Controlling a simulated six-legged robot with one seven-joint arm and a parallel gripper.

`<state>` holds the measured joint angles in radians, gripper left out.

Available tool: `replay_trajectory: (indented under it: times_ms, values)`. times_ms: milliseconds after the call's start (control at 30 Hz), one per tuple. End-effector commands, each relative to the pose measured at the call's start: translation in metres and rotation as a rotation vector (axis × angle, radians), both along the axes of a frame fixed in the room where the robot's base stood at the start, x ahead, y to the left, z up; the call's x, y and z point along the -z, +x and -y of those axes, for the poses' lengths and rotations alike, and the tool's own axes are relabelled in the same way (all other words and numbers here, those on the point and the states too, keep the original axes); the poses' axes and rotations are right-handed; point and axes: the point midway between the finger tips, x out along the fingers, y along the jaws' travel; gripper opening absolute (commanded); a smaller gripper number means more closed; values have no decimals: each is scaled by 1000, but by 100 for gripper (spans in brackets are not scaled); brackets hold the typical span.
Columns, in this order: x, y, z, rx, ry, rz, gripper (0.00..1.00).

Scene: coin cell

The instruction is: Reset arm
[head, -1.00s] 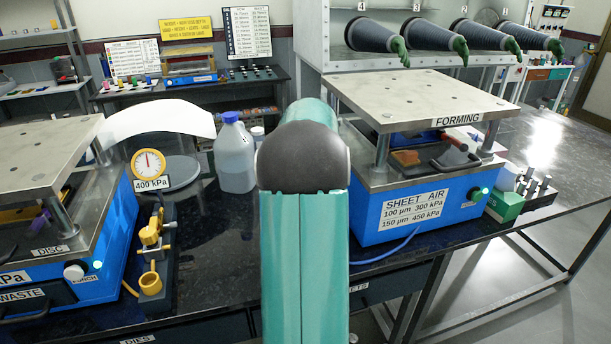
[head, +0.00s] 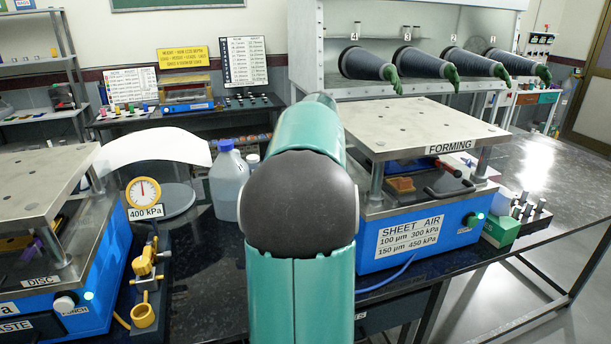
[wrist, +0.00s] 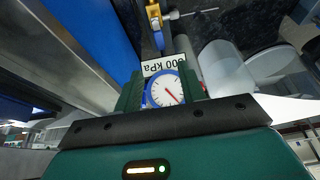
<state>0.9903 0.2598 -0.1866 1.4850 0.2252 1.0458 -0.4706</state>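In the wrist view my gripper (wrist: 163,98) shows two dark green fingers set apart. The arm hides my gripper and the blue-rimmed gauge there.
The forming press (head: 425,130) stands right of my arm and the disc press (head: 40,190) at left. Between them are a yellow-rimmed gauge (head: 143,191) marked 400 kPa, a yellow valve fitting (head: 146,265) and a blue-capped bottle (head: 228,180). A glovebox (head: 330,35) stands behind.

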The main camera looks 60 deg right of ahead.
Motion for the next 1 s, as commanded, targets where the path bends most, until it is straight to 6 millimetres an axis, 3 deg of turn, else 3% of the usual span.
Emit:
replay_trajectory:
  times_ms: [367, 467, 533, 667, 800, 1000]
  values:
    - [0, 1, -1, -1, 0, 0, 40]
    - [-3, 10, -14, -18, 0, 5, 40]
    - [-8, 24, -36, -46, -1, 11, 40]
    - [-20, 58, -107, -129, 1, 28, 40]
    - [-26, 84, -201, -240, 4, 44, 40]
    - [-21, 87, -336, -410, 1, 63, 40]
